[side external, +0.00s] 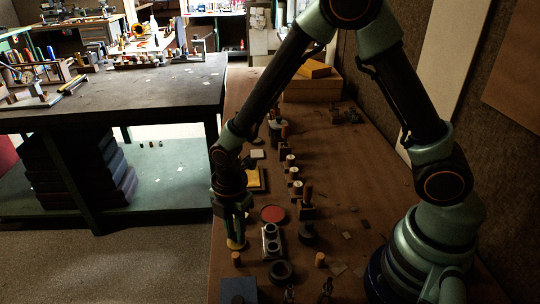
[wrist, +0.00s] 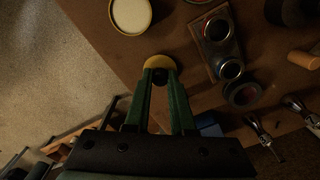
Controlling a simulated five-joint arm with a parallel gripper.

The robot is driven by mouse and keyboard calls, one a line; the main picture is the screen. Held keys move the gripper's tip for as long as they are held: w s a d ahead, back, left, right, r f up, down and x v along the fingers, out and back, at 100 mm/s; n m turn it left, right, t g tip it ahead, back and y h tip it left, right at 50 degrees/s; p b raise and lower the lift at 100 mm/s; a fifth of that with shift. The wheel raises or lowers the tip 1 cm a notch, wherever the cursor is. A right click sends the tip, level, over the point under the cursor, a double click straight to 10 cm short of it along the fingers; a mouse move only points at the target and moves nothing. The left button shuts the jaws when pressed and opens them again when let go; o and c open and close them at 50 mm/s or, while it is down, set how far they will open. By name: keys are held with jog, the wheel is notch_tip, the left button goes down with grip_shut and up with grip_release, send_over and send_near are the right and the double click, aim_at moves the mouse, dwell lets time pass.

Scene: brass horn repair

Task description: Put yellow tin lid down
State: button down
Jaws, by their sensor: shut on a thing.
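The yellow tin lid (side external: 236,243) is a small round disc near the table's left edge in the side view. In the wrist view, the lid (wrist: 159,62) shows at my fingertips with a dark round spot between them. My gripper (side external: 235,232) points down and is shut on the lid; its green fingers (wrist: 160,78) also show in the wrist view. I cannot tell whether the lid touches the table. A pale round tin with a yellowish rim (wrist: 131,14) stands beyond the lid in the wrist view; the arm seems to hide it in the side view.
Right of my gripper are a block with two round cups (side external: 271,241), a red disc (side external: 273,213) and a dark ring (side external: 281,271). A blue box (side external: 238,290) and corks (side external: 320,260) are nearby. The table edge drops to the floor (wrist: 60,60) on the left.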

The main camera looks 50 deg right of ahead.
jog(key=shift+f, duration=0.15)
jog(key=c, duration=1.2)
grip_release()
jog(key=shift+f, duration=0.1)
jog(key=o, duration=0.4)
jog(key=shift+o, duration=0.2)
notch_tip(320, 180, up, 12)
jog(key=s+d+r+m+t, duration=0.2)
jog(key=d+r+m, duration=0.4)
jog(key=m, duration=0.4)
jog(key=s+d+r+m+t, duration=0.3)
jog(key=d+r+m, duration=0.3)
jog(key=m, duration=0.3)
jog(key=shift+s+d+m+t, duration=0.35)
jog(key=shift+s+d, duration=0.2)
jog(key=shift+s, duration=0.2)
